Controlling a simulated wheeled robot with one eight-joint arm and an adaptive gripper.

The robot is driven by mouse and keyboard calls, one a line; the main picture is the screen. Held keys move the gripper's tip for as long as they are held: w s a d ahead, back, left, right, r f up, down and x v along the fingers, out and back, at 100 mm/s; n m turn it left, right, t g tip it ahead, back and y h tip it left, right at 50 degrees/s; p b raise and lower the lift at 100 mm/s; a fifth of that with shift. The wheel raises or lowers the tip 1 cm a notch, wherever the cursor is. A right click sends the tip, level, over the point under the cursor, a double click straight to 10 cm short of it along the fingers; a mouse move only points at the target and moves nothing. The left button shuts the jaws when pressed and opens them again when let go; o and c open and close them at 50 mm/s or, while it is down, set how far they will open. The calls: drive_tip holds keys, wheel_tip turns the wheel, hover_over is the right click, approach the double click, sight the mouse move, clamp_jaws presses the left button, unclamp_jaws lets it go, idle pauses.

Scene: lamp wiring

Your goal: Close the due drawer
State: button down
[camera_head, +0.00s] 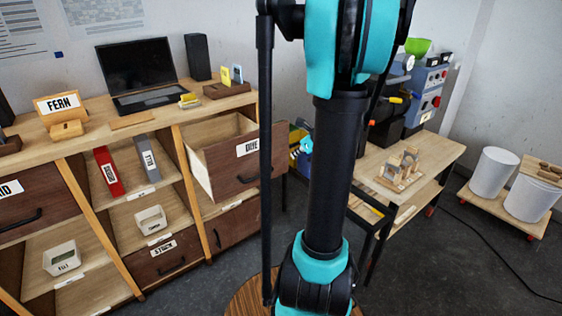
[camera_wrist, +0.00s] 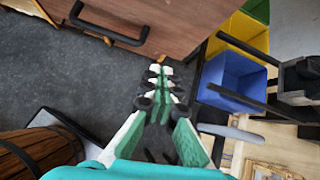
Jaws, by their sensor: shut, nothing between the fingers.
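The due drawer (camera_head: 232,186) stands pulled out of the shelf unit in the head view. Its dark wooden front bears a white label, and its pale open inside shows. My arm covers part of its right side. In the wrist view the wooden drawer front (camera_wrist: 185,22) with a black handle (camera_wrist: 108,32) fills the top. My gripper (camera_wrist: 160,68) is shut and empty, its fingertips close to the lower edge of that front, right of the handle. I cannot tell whether they touch it. The fingertips are not clear in the head view.
A blue bin (camera_wrist: 232,80) and a yellow bin (camera_wrist: 243,35) sit right of my gripper, by a dark frame. A wooden barrel-like stool (camera_wrist: 40,152) is at lower left. A workbench (camera_head: 425,160) stands right of my arm. Grey floor (camera_wrist: 50,75) is open below the drawer.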

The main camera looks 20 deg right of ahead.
drive_tip(key=d+m, duration=0.2)
approach(277, 157)
drive_tip(key=x, duration=0.3)
drive_tip(key=f+x, duration=0.1)
drive_tip(key=x, duration=0.1)
drive_tip(key=shift+s+d, duration=0.2)
drive_tip(key=shift+s, duration=0.1)
drive_tip(key=shift+w+a, duration=0.15)
drive_tip(key=shift+w, duration=0.35)
drive_tip(key=shift+w, duration=0.1)
drive_tip(key=w+a, duration=0.4)
drive_tip(key=w, duration=0.9)
drive_tip(key=w+a, duration=0.4)
drive_tip(key=w, duration=0.9)
drive_tip(key=shift+a, duration=0.25)
drive_tip(key=shift+w+r, duration=0.1)
drive_tip(key=shift+r, duration=0.05)
